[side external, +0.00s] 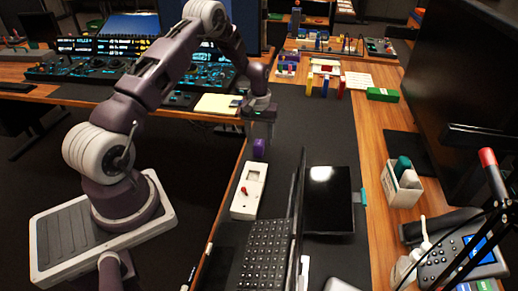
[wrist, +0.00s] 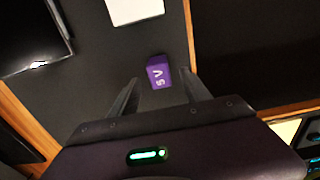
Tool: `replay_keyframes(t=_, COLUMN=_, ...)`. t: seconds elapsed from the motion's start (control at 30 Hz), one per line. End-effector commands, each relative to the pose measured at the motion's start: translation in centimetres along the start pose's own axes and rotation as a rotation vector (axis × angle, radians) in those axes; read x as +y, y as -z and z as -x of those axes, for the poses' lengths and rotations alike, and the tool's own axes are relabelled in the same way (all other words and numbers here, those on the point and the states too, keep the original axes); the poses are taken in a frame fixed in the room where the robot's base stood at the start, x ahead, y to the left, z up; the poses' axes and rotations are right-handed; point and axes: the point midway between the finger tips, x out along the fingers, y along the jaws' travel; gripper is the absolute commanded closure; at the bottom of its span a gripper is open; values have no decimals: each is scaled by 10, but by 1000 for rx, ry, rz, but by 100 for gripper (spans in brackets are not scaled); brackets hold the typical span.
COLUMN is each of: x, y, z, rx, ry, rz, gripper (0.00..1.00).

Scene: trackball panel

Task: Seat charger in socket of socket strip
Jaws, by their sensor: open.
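The charger (side external: 259,148) is a small purple block standing on the dark mat. In the wrist view the charger (wrist: 159,72) shows a "5 V" label and lies between and just beyond my fingertips. My gripper (side external: 259,132) points down over it and is open; in the wrist view my gripper (wrist: 160,80) has its two dark fingers apart, with nothing held. The white socket strip (side external: 250,205) lies in front of the charger, with a red part on top. In the wrist view only one end of the socket strip (wrist: 135,10) shows at the top edge.
A yellow notepad (side external: 217,104) and a control panel (side external: 80,72) are at the back left. The mat (side external: 320,135) is clear right of the charger.

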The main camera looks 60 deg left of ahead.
Motion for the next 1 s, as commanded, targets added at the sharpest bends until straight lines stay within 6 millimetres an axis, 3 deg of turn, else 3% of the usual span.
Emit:
replay_keyframes(t=0.2, x=-1, y=-5, z=-40, rx=-3, ry=1, rz=-1, gripper=45)
replay_keyframes(t=0.47, x=0, y=-4, z=-45, rx=0, ry=0, rz=-2, gripper=45)
replay_keyframes(t=0.77, x=0, y=-4, z=-45, rx=-1, ry=0, rz=-2, gripper=100)
replay_keyframes(t=1.0, x=0, y=-4, z=-44, rx=0, ry=0, rz=-2, gripper=100)
